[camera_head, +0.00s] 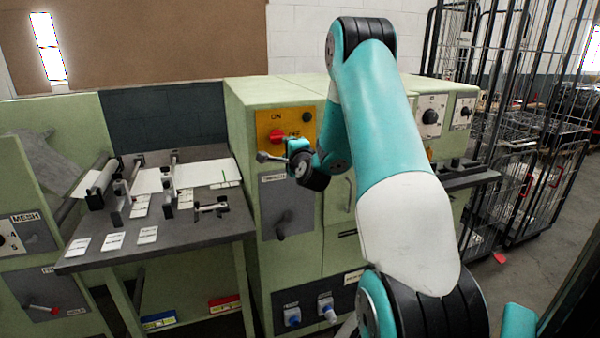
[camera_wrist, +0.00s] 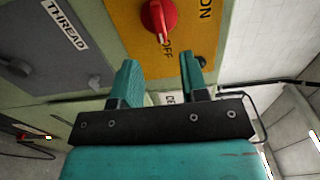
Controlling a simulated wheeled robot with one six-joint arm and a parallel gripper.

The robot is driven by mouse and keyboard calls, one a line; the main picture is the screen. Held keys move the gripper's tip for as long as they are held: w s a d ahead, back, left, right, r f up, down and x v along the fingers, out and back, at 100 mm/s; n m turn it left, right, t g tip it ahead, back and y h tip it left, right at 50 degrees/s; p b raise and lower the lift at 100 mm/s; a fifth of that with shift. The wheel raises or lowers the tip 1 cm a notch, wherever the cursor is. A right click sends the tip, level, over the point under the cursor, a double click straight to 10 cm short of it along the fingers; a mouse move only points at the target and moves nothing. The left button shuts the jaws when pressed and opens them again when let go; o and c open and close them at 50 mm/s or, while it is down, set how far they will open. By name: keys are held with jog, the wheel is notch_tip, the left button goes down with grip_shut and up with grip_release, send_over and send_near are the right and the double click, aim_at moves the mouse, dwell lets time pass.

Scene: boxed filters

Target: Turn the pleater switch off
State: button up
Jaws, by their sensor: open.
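The red rotary switch (camera_head: 277,136) sits on a yellow plate (camera_head: 298,122) on the green machine, below the word ON. In the wrist view the red knob (camera_wrist: 158,17) is at the top, and its white-marked end points down the picture, towards the word OFF (camera_wrist: 167,54). No pleater label is readable. My gripper (camera_head: 296,146) is beside the knob in the head view and hides part of the plate. In the wrist view my gripper (camera_wrist: 158,62) is open and empty, its two teal fingers apart, with the knob beyond the tips and between their lines. I see no contact.
A dark button (camera_head: 306,117) is on the same plate. A grey panel marked THREAD (camera_wrist: 50,45) adjoins it. A grey bench (camera_head: 190,233) with fixtures and cards stands left. Wire cages (camera_head: 535,170) stand right. Another dial (camera_head: 431,116) is behind my arm.

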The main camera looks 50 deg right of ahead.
jog(key=b+v, duration=0.6)
jog(key=v, duration=0.3)
jog(key=shift+s, duration=0.35)
jog(key=shift+a, duration=0.2)
